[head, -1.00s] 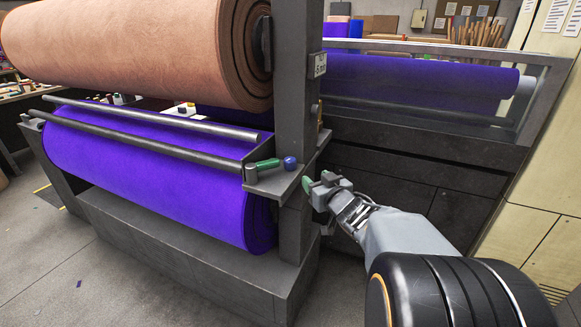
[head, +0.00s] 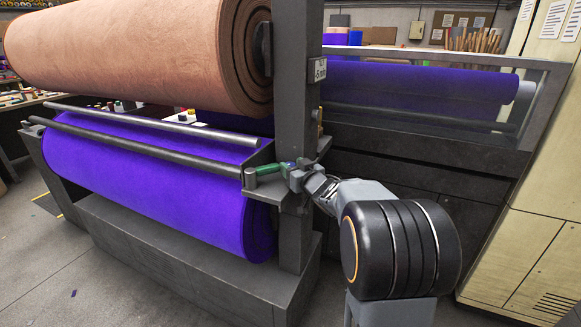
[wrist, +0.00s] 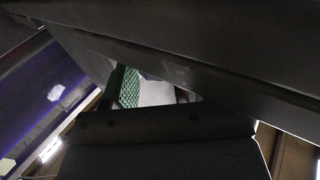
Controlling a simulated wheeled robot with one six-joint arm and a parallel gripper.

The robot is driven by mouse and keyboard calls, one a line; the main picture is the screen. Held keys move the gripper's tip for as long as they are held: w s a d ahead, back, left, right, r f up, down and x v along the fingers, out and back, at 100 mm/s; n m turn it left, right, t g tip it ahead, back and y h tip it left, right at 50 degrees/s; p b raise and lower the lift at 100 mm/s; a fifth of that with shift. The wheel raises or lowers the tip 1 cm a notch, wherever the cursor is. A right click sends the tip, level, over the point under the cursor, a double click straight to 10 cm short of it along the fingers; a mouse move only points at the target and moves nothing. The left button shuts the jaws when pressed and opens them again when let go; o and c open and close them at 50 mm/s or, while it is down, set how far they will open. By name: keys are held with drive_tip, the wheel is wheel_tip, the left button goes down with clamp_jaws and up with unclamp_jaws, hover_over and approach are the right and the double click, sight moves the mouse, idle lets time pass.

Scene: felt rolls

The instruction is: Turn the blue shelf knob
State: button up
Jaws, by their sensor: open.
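The small grey shelf (head: 262,190) juts from the side of the dark post, at the end of the lower roll. A green handle (head: 268,169) with a grey end lies on it. My gripper (head: 292,172) is at the shelf's right part, beside the green handle, with its jaws open. The blue knob is hidden behind my gripper in the head view, and I cannot tell whether the fingers touch it. In the wrist view a green ribbed finger pad (wrist: 128,88) shows beneath a dark slanted surface; no knob can be made out there.
The dark post (head: 297,100) rises just behind my gripper. A purple felt roll (head: 150,185) lies left of the shelf, with a large tan roll (head: 130,50) above. A dark cabinet (head: 430,180) with a glazed purple roll stands to the right.

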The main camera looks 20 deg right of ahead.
drive_tip(key=shift+w+a, duration=0.1)
drive_tip(key=shift+w, duration=0.65)
drive_tip(key=shift+c, duration=0.5)
drive_tip(key=c, duration=0.6)
drive_tip(key=shift+o, duration=0.2)
drive_tip(key=shift+r+p, duration=0.1)
drive_tip(key=shift+p, duration=0.2)
drive_tip(key=shift+r+n+y+p, duration=0.1)
drive_tip(key=shift+n+y+p, duration=0.2)
drive_tip(key=shift+p, duration=0.15)
